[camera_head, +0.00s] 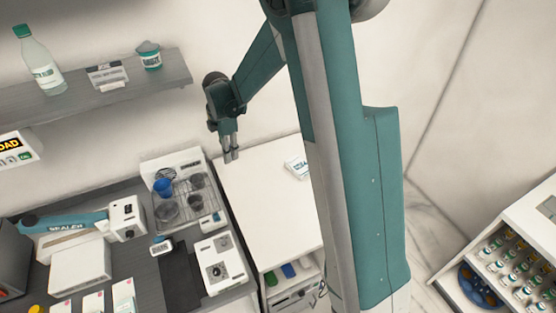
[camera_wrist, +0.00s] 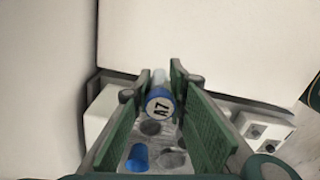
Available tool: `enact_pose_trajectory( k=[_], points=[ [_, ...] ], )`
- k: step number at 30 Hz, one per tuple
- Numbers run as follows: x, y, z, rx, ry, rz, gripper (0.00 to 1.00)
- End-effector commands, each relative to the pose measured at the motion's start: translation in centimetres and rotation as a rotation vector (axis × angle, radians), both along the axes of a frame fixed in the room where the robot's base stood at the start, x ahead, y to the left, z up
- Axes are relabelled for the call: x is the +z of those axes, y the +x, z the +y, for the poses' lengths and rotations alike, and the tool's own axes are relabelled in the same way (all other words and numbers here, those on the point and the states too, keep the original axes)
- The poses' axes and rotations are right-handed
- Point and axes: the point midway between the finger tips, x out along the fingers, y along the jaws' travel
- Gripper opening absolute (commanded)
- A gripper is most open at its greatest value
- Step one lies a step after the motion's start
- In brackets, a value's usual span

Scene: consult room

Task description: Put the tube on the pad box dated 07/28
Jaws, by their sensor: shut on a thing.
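My gripper (camera_head: 229,156) hangs over the left edge of the white counter, near the back wall. In the wrist view the gripper (camera_wrist: 170,85) is shut on a tube with a blue cap marked A7 (camera_wrist: 159,102). The tube's pale body (camera_wrist: 159,77) reaches beyond the cap between the fingers. I cannot make out the tube in the head view. A small white box with dark lettering (camera_head: 296,167) lies on the white counter, partly hidden by my arm. Several white boxes (camera_head: 123,293) stand at the lower left. No 07/28 date is readable on any box.
A white unit with a wire rack (camera_head: 187,195) holds dark cups and a blue cup (camera_head: 163,187). A white device with a dial (camera_head: 220,268) stands in front of it. A shelf (camera_head: 100,90) carries a bottle and jar. The white counter (camera_head: 262,205) is mostly bare.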

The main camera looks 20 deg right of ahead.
Motion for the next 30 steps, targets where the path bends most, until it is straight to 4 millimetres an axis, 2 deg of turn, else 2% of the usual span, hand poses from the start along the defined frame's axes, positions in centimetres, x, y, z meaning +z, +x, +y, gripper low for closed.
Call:
enact_pose_trajectory(
  k=[5,11,20,30],
  points=[
    [0.2,-0.1,-1.6,-0.002,0.0,0.0,0.08],
    [0.7,-0.6,-5.3,-0.005,0.0,0.0,0.08],
    [1.8,-2.2,-12.9,-0.007,0.0,0.001,0.08],
    [2.9,-5.0,-21.2,-0.008,0.0,0.001,0.08]
  ],
)
